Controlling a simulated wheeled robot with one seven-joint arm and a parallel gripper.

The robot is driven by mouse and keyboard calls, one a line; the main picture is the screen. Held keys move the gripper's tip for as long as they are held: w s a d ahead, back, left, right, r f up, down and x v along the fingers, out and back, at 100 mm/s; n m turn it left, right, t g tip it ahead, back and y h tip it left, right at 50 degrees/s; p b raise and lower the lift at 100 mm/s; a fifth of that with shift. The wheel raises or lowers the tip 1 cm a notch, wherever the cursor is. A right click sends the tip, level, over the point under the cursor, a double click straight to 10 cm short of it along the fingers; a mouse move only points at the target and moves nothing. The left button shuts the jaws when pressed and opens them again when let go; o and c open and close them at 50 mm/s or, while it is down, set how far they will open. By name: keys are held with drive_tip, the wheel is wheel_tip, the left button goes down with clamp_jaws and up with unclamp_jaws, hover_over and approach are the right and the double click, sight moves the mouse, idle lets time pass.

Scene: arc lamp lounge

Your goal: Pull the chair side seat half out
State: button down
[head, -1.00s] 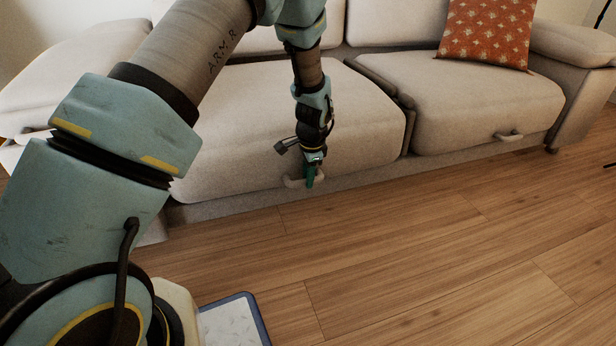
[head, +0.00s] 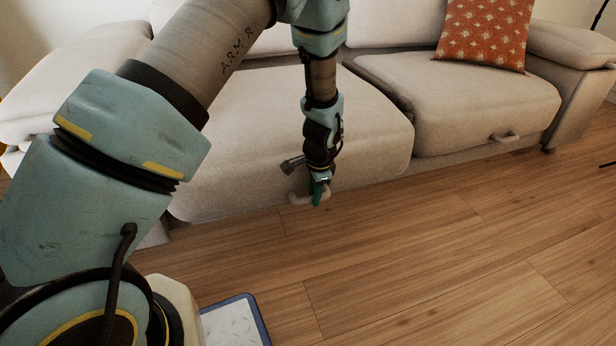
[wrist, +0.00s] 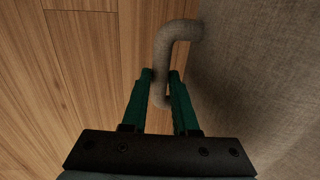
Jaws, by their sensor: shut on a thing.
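The beige sofa's left seat (head: 250,125) juts forward of the right seat (head: 460,100). A pale handle (head: 301,199) is fixed low on the left seat's front face. My gripper (head: 318,198) is at this handle, its green fingers pointing down. In the wrist view my gripper (wrist: 161,80) has its two green fingers on either side of the grey handle (wrist: 178,32), shut on one part of it. The seat's fabric front (wrist: 250,75) is just to the right of the fingers there.
The right seat has its own handle (head: 505,137) and carries a patterned orange cushion (head: 485,35). The wooden floor (head: 400,260) in front of the sofa is clear. A blue-edged white panel (head: 233,325) shows at the bottom.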

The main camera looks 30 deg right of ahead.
drive_tip(key=s, duration=0.3)
drive_tip(key=shift+s+a+p, duration=0.25)
drive_tip(key=shift+s+p, duration=0.05)
drive_tip(key=c, duration=0.7)
unclamp_jaws()
drive_tip(key=shift+r, duration=0.1)
drive_tip(key=r+p, duration=0.1)
drive_tip(key=r, duration=0.2)
drive_tip(key=s+r+p, duration=0.1)
drive_tip(key=r, duration=0.3)
drive_tip(key=s+r+p, duration=0.1)
drive_tip(key=r+p, duration=0.1)
drive_tip(key=r, duration=0.1)
drive_tip(key=shift+a+r, duration=0.1)
drive_tip(key=shift+r, duration=0.1)
